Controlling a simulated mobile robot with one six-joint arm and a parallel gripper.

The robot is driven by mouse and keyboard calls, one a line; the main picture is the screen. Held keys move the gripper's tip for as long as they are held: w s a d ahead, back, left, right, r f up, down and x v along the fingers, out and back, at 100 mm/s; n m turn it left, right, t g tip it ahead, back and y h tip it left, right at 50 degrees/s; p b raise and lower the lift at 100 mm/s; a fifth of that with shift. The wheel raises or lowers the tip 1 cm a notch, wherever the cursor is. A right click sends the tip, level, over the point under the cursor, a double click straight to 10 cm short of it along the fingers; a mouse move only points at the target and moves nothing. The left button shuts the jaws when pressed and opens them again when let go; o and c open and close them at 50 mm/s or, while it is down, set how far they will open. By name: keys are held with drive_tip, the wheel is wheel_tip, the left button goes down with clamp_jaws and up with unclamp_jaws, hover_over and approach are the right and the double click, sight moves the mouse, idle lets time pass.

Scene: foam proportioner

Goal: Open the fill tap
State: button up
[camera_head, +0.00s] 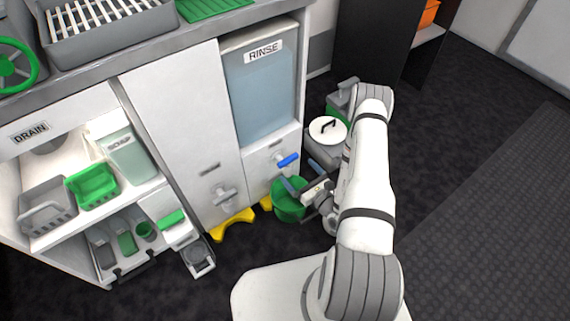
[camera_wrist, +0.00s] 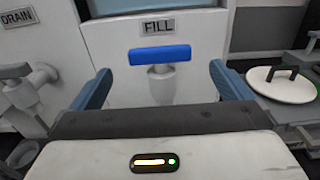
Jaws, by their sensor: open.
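The fill tap shows in the wrist view with a blue bar handle (camera_wrist: 160,55) lying crosswise on a pale grey tap body (camera_wrist: 162,84). A plate reading FILL (camera_wrist: 157,26) is above it. In the head view the blue handle (camera_head: 288,160) is on the lower white panel under the RINSE tank. My gripper (camera_wrist: 160,90) is open, with one blue finger on each side of the tap in the picture. The fingers appear apart from the handle. In the head view my gripper (camera_head: 302,176) is just below and right of the handle, above a green bucket.
The green bucket (camera_head: 288,204) stands on the floor below the tap. A grey drain tap (camera_wrist: 25,86) is to the left. A container with a round white lid (camera_head: 327,130) stands to the right. Yellow feet (camera_head: 233,224) stick out under the cabinet.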

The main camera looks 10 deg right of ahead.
sight(290, 162)
drive_tip(key=b+x, duration=0.1)
drive_tip(key=x, duration=0.5)
drive_tip(key=shift+w+a+r+b, duration=0.1)
drive_tip(key=shift+w+a+b, duration=0.05)
drive_tip(key=shift+w+b, duration=0.15)
drive_tip(key=shift+c, duration=0.6)
